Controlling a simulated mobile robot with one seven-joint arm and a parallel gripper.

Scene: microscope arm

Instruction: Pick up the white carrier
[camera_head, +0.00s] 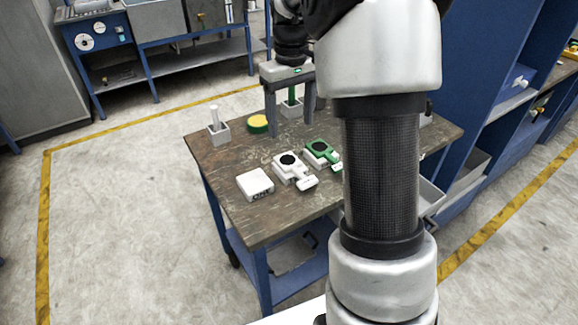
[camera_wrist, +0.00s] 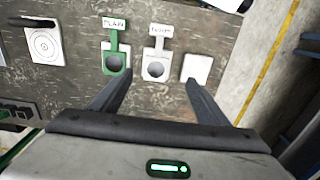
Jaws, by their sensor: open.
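The white carrier (camera_head: 291,169) is a paddle shape with a dark round disc and a labelled tab toward the front edge of the table. The fingers seem apart from the carrier.
The green carrier (camera_wrist: 115,55) lies close on one side and the white block (camera_wrist: 197,68) on the other. The table's front-left corner is clear.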

